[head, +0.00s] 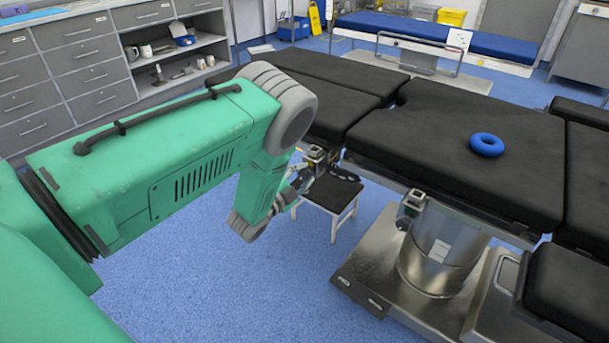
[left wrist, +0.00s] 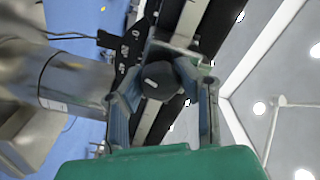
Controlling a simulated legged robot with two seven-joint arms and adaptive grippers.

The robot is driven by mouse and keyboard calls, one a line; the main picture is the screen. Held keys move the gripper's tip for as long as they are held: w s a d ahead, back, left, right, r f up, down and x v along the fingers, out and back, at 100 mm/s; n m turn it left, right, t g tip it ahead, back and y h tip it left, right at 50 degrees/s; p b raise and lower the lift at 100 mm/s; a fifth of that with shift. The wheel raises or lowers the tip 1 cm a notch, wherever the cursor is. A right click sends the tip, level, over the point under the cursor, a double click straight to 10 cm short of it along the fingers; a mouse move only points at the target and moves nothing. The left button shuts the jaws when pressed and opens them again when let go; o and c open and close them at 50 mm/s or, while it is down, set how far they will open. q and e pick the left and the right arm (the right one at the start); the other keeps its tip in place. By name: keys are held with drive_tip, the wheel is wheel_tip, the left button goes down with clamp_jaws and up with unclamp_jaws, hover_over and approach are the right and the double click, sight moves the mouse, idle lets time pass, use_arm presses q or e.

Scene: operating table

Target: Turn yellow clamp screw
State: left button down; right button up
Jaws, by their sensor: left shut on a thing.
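My left gripper (head: 303,178) reaches the near side edge of the black operating table (head: 450,135), at a small metal clamp (head: 317,154). In the left wrist view my left gripper (left wrist: 163,76) has its two fingers on either side of a dark round clamp screw knob (left wrist: 160,82) and is shut on it. No yellow shows on this knob. A black handle lies just right of the gripper in the head view. A second metal clamp (head: 411,204) is on the table's side, farther right. My right gripper is not in view.
The steel table column (head: 440,250) stands on a wide base at right. A small stool (head: 332,193) is behind my gripper. Grey drawer cabinets (head: 75,70) line the left wall. The blue floor before the table is clear.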

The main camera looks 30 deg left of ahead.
use_arm(q)
drive_tip(key=c, duration=1.2)
unclamp_jaws()
drive_tip(key=shift+s+f, duration=0.25)
drive_tip(key=shift+f, duration=0.15)
drive_tip(key=shift+o, duration=0.2)
drive_tip(key=shift+w+r, duration=0.1)
drive_tip(key=shift+r, duration=0.05)
drive_tip(key=shift+a, duration=0.1)
drive_tip(key=s, duration=1.2)
drive_tip(key=shift+a, duration=0.45)
